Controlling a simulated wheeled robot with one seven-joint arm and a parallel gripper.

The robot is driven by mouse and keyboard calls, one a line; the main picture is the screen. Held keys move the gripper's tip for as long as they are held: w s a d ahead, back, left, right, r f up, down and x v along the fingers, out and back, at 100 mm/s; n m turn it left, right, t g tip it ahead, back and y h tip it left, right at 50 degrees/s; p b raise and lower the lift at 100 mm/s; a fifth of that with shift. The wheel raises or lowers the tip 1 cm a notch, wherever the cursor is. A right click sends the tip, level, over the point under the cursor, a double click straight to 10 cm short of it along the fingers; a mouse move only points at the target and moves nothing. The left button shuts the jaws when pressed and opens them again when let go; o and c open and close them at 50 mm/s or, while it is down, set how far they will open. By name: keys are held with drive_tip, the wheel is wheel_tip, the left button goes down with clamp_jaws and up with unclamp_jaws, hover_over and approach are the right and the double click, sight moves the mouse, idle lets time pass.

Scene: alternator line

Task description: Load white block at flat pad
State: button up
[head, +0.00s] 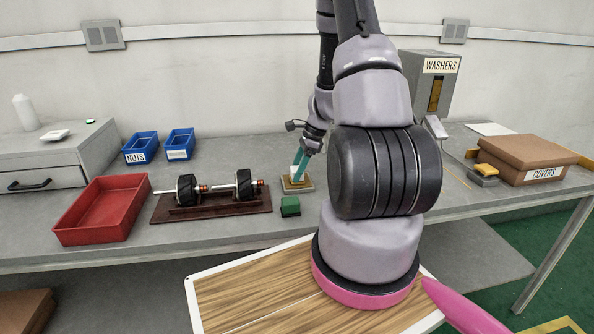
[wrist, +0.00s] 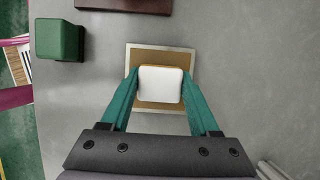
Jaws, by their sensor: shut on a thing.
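The white block (wrist: 161,84) sits between the teal fingers of my gripper (wrist: 161,92) in the wrist view, with a finger against each side. My gripper (head: 300,168) is shut on it, and in the head view the white block (head: 294,170) shows partly behind a finger. The flat pad (wrist: 148,54), a tan square with a pale border, lies directly beneath the block. The pad (head: 297,186) also shows in the head view. I cannot tell whether the block touches the pad.
A green block (head: 290,206) stands close to the pad, and it shows at the upper left of the wrist view (wrist: 60,40). A brown rack (head: 212,206) with two dark rotors is to the left, near a red tray (head: 102,210). The washer dispenser (head: 432,82) stands to the right.

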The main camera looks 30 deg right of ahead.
drive_tip(key=shift+f, duration=0.1)
drive_tip(key=shift+r, duration=3.55)
